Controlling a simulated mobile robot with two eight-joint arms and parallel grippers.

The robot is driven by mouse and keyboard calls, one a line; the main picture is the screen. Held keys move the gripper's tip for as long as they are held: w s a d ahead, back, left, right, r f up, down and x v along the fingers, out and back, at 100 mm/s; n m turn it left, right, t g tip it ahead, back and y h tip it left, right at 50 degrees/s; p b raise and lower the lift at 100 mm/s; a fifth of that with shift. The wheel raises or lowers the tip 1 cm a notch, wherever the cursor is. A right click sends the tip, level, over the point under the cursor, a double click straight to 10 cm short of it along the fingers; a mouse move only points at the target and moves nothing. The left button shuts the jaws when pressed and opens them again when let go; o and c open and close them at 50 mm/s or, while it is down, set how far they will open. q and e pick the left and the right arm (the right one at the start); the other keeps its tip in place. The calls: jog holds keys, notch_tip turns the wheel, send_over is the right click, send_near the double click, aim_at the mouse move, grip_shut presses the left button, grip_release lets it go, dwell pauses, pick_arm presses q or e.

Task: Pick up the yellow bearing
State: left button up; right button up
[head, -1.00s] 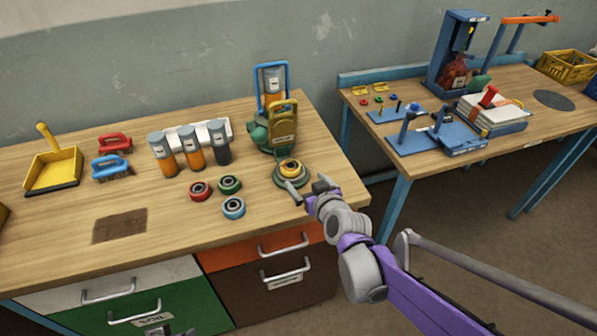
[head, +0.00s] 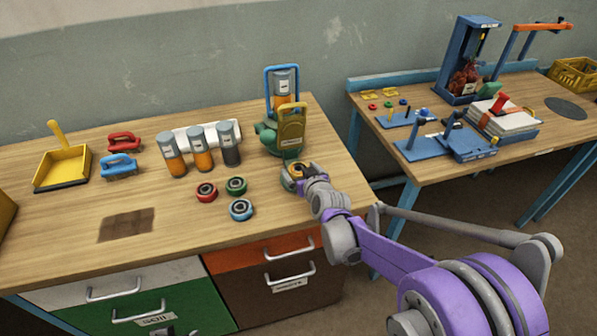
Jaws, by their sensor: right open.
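The yellow bearing (head: 299,169) sits near the right end of the left workbench, in front of the green machine with the yellow plate. It is partly hidden by my right gripper (head: 294,178). My right gripper is open and reaches in from the right, with its fingers at the bearing. I cannot tell whether the fingers touch it. A red bearing (head: 206,192), a green bearing (head: 236,186) and a blue bearing (head: 241,209) lie together to the left on the bench. My left gripper is not in view.
Behind the bearing stands the green machine (head: 266,136) with its yellow plate (head: 291,128). Brushes (head: 118,166) and a yellow dustpan (head: 63,166) lie further left. The bench front is mostly clear.

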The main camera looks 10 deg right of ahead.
grip_shut()
dwell(0.5)
jog(key=shift+r, duration=0.1)
